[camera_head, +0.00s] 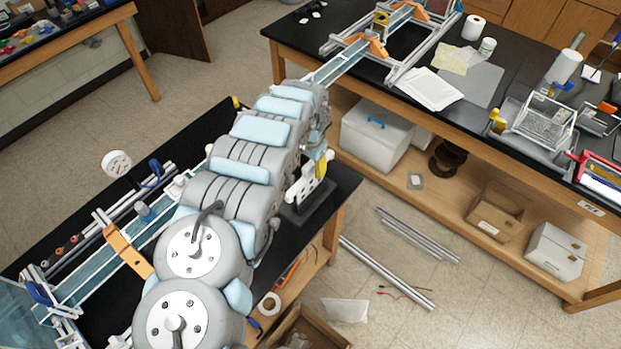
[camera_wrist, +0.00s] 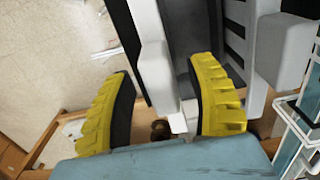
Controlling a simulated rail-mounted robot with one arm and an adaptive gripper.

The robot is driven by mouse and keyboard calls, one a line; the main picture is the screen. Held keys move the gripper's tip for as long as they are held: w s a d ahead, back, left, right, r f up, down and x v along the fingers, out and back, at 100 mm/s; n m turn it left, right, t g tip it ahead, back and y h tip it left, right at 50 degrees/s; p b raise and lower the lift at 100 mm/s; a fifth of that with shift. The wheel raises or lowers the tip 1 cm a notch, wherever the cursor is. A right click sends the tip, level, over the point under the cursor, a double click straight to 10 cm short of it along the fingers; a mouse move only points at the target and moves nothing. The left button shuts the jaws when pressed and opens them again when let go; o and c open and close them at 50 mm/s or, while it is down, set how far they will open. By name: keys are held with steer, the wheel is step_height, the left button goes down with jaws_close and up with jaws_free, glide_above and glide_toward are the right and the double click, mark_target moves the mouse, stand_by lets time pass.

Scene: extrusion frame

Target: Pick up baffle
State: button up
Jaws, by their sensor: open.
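My gripper (camera_wrist: 164,90) is open in the wrist view, its two yellow ridged fingers apart. A long white bar (camera_wrist: 152,45) and a dark grey part beside it show in the space between and beyond the fingers. I cannot tell whether either finger touches them. No part can be clearly told as the baffle. In the head view, a white holed bracket (camera_head: 308,187) stands by a dark stand at the right edge of the near black table. A yellow piece beside it may be a finger of my gripper; my arm hides much of this area.
The near black table (camera_head: 345,190) also holds a rail frame with an orange bracket (camera_head: 128,252). Behind it, another black bench (camera_head: 300,40) carries a metal frame, papers and racks. Metal bars (camera_head: 385,272) lie on the floor between. An open cardboard box (camera_head: 308,330) stands at the bottom.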

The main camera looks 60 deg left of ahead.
steer(key=shift+f, duration=0.95)
jaws_close()
